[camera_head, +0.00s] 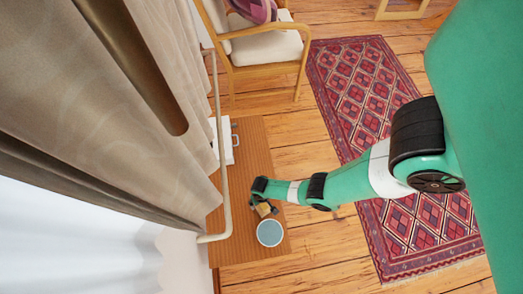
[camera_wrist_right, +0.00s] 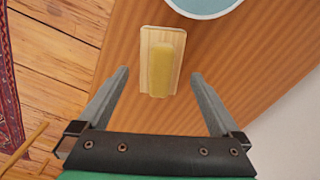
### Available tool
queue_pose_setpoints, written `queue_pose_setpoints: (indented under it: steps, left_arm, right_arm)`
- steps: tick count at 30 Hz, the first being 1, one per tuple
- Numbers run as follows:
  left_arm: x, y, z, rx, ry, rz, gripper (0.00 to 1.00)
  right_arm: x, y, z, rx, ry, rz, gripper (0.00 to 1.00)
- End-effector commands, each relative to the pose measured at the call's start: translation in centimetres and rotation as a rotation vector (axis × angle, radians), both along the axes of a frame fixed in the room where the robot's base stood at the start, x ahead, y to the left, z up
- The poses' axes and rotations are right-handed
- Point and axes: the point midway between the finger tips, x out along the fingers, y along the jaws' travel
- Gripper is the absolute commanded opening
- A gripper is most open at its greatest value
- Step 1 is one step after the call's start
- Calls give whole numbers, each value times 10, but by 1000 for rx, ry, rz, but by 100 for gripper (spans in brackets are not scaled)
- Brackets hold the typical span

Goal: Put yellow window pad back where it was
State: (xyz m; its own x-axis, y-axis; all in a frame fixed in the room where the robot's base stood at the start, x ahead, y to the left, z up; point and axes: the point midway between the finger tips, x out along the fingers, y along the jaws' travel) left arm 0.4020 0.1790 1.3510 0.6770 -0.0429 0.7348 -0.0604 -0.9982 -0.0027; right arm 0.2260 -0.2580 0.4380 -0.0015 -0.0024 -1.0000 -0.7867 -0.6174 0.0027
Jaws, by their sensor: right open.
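The yellow window pad (camera_wrist_right: 161,70), a yellow block on a pale wooden backing, lies on the brown wooden surface (camera_wrist_right: 255,45) in the right wrist view. My right gripper (camera_wrist_right: 160,76) is open, with one finger on each side of the pad and a gap on both sides. In the head view, the right gripper (camera_head: 262,200) is over the wooden surface, and the pad (camera_head: 265,210) shows small and partly covered beside it. My left gripper is in neither view.
A round bowl-like container with a pale blue inside (camera_head: 270,233) stands close beside the pad. A white object with a handle (camera_head: 226,142) lies farther back. A pale rail (camera_head: 222,150) and curtains (camera_head: 90,110) border the left. A chair (camera_head: 262,45) and patterned rug (camera_head: 375,95) are beyond.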

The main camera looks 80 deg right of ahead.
Motion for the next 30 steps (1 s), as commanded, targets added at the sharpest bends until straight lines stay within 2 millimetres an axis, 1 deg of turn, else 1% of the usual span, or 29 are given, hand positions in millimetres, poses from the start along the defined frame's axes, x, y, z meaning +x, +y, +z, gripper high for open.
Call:
queue_pose_setpoints:
  steps: [1, 6, 10, 14, 30]
  left_arm:
    - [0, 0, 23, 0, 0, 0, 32]
    - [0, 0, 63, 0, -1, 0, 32]
    - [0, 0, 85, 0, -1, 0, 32]
    - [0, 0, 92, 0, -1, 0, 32]
    - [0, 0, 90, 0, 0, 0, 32]
  right_arm:
    - [0, 0, 23, 0, 0, 0, 100]
    - [0, 0, 63, 0, 0, 0, 100]
    - [0, 0, 85, 0, 0, 0, 100]
    - [0, 0, 93, 0, 0, 0, 100]
    - [0, 0, 91, 0, 0, 0, 100]
